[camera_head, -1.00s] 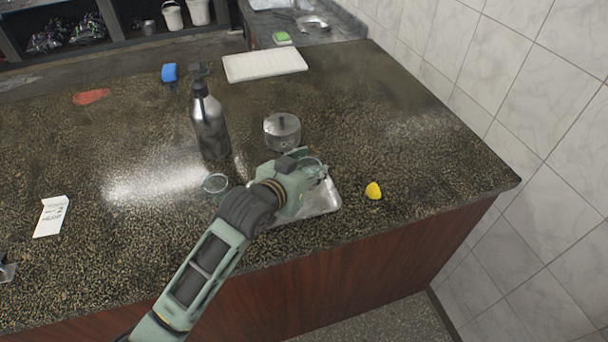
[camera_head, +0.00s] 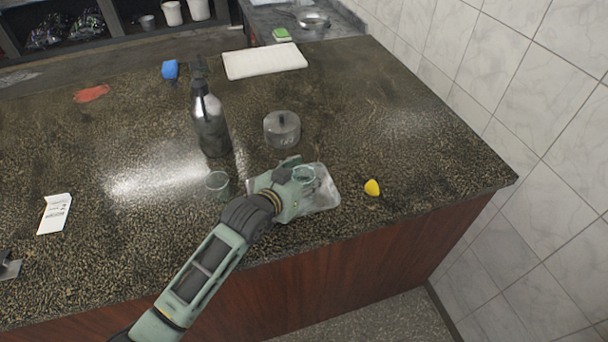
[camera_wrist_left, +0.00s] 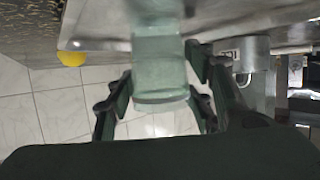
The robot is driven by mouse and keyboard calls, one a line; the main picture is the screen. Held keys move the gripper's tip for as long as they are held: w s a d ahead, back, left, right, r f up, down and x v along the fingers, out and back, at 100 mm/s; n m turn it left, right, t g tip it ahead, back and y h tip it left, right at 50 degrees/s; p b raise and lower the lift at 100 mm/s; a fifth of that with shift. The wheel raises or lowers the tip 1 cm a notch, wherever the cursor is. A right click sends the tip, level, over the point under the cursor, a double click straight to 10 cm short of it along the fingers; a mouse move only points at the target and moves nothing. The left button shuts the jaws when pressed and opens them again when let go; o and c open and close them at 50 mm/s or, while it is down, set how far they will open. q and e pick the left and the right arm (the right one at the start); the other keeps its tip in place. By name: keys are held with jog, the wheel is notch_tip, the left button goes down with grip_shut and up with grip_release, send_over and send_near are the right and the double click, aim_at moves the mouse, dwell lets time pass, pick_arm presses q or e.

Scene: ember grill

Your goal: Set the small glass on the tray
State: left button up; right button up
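The small glass (camera_head: 304,174), clear and slightly green, is upright between the fingers of my left gripper (camera_head: 297,175). In the left wrist view the glass (camera_wrist_left: 160,65) fills the space between the fingers, which appear to touch its sides. The metal tray (camera_head: 325,200) lies near the counter's front edge, partly hidden under the gripper. The glass is over the tray, low down; I cannot tell whether its base touches it. My right gripper is not in view.
Another glass (camera_head: 217,185) stands left of my gripper. A dark bottle (camera_head: 210,125) and a lidded metal pot (camera_head: 282,129) stand behind. A yellow lemon piece (camera_head: 372,187) lies right of the tray. A white board (camera_head: 265,61) lies farther back. The right counter is clear.

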pick_arm(q)
jog(key=shift+o, duration=1.4)
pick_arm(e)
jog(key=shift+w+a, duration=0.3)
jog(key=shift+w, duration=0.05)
pick_arm(q)
jog(key=b+v, duration=0.1)
jog(key=v, duration=1.1)
jog(key=shift+b, duration=0.3)
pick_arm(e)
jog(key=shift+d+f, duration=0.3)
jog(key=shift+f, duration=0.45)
